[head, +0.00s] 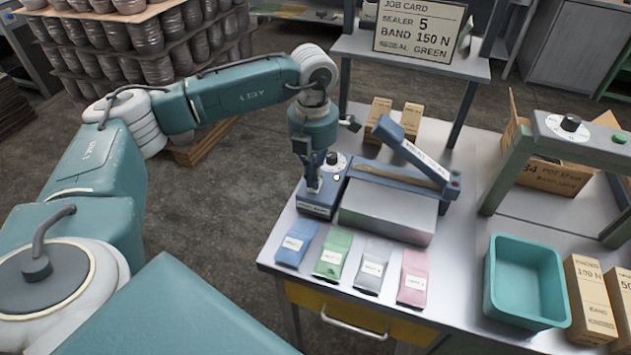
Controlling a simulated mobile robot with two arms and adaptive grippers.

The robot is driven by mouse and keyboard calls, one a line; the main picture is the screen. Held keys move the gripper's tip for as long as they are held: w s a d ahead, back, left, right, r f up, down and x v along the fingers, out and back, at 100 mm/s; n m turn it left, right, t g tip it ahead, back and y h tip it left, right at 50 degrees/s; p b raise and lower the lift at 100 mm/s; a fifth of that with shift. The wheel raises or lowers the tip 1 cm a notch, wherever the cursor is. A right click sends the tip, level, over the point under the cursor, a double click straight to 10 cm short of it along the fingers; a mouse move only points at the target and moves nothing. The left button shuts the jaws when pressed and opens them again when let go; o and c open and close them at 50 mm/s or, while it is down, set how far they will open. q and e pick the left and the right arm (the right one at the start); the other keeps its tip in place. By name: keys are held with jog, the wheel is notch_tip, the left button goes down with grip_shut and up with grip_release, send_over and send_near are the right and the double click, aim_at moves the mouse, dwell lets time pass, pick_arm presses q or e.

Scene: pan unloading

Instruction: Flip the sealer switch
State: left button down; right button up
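The sealer (347,190) is a dark blue bench machine with its lever arm (413,149) raised at a slant. My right gripper is not in view.
Blue, green, grey and pink pouches (333,252) lie along the table's front edge. A teal bin (525,281), tan cartons (590,300) and a framed press with a dial (569,124) stand to the right. A job card (420,27) reads sealer 5, band 150 N, green.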

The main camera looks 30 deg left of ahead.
pick_arm(q)
jog(key=shift+r+p, duration=1.5)
jog(key=shift+r, duration=1.45)
